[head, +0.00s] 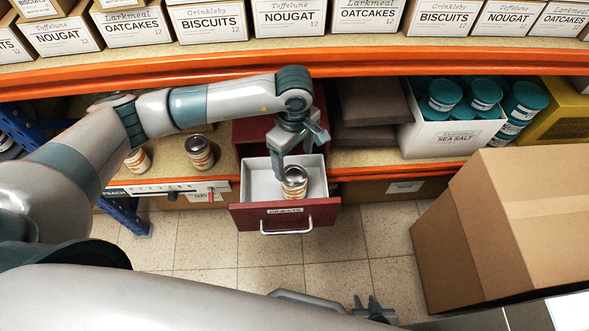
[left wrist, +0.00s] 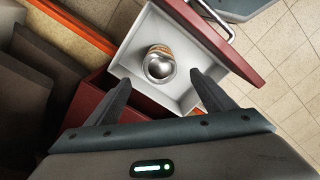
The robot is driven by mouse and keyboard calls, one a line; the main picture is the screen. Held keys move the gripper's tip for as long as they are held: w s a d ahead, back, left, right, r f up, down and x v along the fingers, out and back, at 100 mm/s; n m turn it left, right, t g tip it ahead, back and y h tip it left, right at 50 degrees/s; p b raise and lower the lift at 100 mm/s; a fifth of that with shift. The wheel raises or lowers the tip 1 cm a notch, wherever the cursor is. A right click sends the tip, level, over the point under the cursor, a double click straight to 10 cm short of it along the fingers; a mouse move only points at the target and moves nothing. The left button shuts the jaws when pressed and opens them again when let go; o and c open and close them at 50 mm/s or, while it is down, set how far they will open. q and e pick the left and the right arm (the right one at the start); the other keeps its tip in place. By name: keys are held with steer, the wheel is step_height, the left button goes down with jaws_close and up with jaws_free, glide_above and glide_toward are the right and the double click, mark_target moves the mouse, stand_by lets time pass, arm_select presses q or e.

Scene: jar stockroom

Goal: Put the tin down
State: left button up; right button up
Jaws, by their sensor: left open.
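A tin (head: 295,188) with a silver lid and an orange-and-cream label stands upright in the open red drawer (head: 285,216), on its pale floor. The drawer front has a small label reading REJECTS and a metal handle. My left gripper (head: 293,165) is open above the drawer, over the tin. In the left wrist view the tin (left wrist: 160,66) shows lid-up just beyond the gap between the open fingers (left wrist: 160,86), with no finger seen touching it. My right gripper (head: 372,310) shows only partly at the bottom edge; its jaw opening is unclear.
Other tins (head: 200,153) stand on the shelf left of the drawer. An orange-edged upper shelf (head: 150,70) with boxes runs above. A white box of teal-lidded jars (head: 443,138) stands to the right. A large cardboard box (head: 510,220) fills the right side. Tiled floor (head: 365,240) is clear.

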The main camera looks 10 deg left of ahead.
arm_select(q)
steer(key=shift+r, duration=0.25)
stand_by(0.6)
